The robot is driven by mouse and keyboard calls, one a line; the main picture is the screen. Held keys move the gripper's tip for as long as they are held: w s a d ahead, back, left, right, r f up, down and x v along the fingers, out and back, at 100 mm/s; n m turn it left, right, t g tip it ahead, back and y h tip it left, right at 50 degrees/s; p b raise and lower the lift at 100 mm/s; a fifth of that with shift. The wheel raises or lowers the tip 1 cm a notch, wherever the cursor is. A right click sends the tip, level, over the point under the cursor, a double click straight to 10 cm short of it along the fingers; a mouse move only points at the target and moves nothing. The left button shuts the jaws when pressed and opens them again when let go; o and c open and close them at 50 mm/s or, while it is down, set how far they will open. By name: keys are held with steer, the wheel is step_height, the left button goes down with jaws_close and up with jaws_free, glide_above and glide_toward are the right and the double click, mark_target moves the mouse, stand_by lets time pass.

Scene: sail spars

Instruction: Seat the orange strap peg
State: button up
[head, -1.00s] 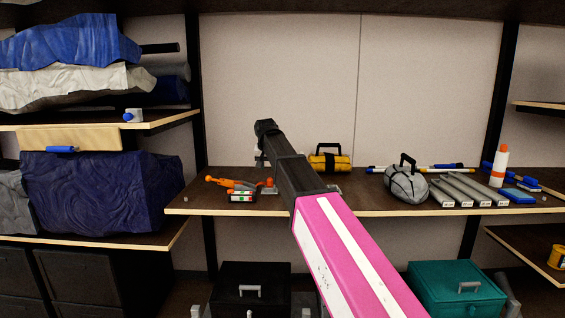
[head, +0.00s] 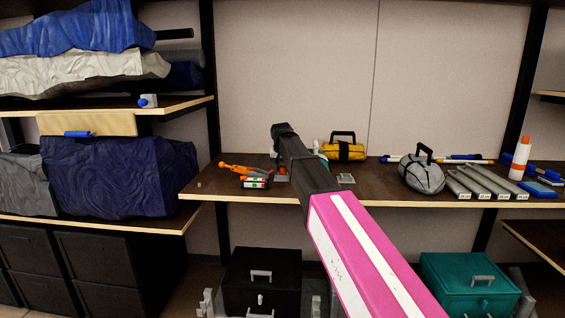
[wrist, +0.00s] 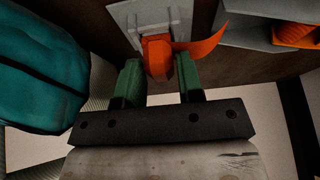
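In the wrist view my gripper (wrist: 159,72) is open, its two green fingers apart. The orange strap peg (wrist: 157,55) shows between and just beyond the fingertips, with no clear contact. An orange strap (wrist: 204,43) curls from it to the right. Behind the peg is a grey plate (wrist: 123,17) on the dark shelf surface. In the head view the orange peg end (head: 282,171) shows beside my dark arm link, and the arm hides my gripper. I cannot tell how deep the peg sits.
A small white-and-red box with an orange tool (head: 236,169) lies left. A grey bracket (head: 347,178), yellow bag (head: 343,152) and grey bag (head: 421,173) lie right. A teal object (wrist: 40,75) is close to my gripper's left in the wrist view.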

mark_target(283, 166)
steer(key=c, duration=0.6)
steer(key=shift+r, duration=1.95)
